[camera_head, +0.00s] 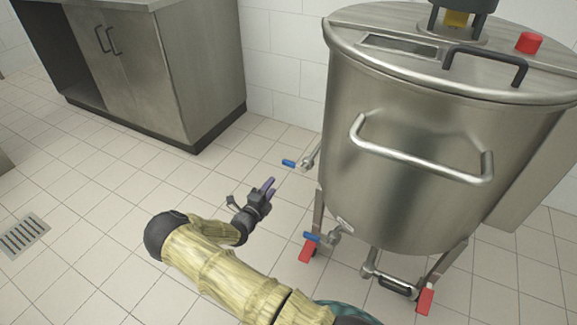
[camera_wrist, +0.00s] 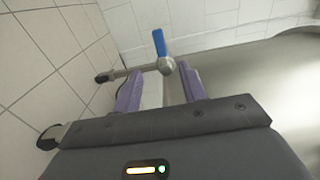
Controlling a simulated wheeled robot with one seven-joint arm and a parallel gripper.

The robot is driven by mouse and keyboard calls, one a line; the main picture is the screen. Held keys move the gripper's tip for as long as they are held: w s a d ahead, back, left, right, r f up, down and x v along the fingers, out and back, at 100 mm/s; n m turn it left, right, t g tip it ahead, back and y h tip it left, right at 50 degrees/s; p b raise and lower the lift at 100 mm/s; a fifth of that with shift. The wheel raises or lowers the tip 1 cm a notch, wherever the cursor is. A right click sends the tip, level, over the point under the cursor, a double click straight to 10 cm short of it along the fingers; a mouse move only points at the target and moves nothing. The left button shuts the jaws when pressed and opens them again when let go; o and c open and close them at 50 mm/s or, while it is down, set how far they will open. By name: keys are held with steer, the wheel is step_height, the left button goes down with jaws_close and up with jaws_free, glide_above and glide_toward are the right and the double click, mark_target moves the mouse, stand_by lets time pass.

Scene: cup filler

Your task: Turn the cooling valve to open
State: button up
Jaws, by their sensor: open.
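A valve with a blue lever (camera_head: 288,163) sits on a pipe at the left side of the steel tank (camera_head: 400,150). A second blue-levered valve (camera_head: 312,237) sits lower, by the tank's front left leg. No readable label shows which one is the cooling valve. My gripper (camera_head: 268,186) is open and empty, left of the tank and short of the upper valve. In the wrist view, a valve with a blue lever (camera_wrist: 158,42) stands beyond my open purple fingers (camera_wrist: 161,86). Its lever points up in that picture, and the fingers appear apart from it.
The tank has a curved front handle (camera_head: 420,158), a red button (camera_head: 529,43) on the lid and red-marked feet (camera_head: 425,301). A steel cabinet (camera_head: 150,70) stands at the back left. A floor drain (camera_head: 22,235) lies at the left. The tiled floor between is clear.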

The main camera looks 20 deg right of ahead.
mark_target(287, 165)
steer(key=b+x, duration=0.5)
steer(key=x, duration=0.8)
steer(key=shift+w+d+f, duration=0.1)
steer(key=shift+f, duration=0.05)
steer(key=shift+w+d, duration=0.35)
steer(key=shift+d, duration=0.1)
jaws_close()
